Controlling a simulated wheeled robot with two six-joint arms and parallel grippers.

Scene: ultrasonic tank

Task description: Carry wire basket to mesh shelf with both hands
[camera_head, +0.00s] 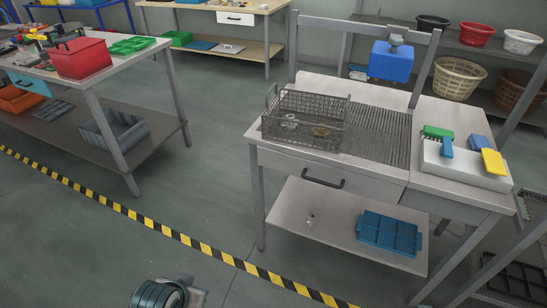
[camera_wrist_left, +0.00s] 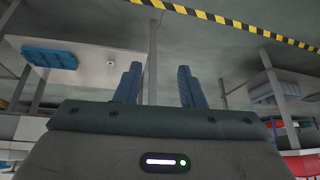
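The wire basket (camera_head: 300,122) is a grey mesh box with raised end handles. It stands upright at the left of the bench top, with a few small glassy and brownish items inside. A dark ribbed or mesh surface (camera_head: 385,138) lies right of it on the same bench; I cannot tell if this is the mesh shelf. My left gripper (camera_wrist_left: 160,85) shows in the left wrist view with its two blue fingers apart and nothing between them. It is away from the basket. My right gripper is not in view.
The bench (camera_head: 232,133) has a drawer and a lower shelf with a blue tray (camera_head: 390,234). A white block (camera_head: 464,166) with coloured brushes is at its right. A red box (camera_head: 82,58) sits on the left table. Yellow-black tape (camera_head: 160,224) crosses open floor.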

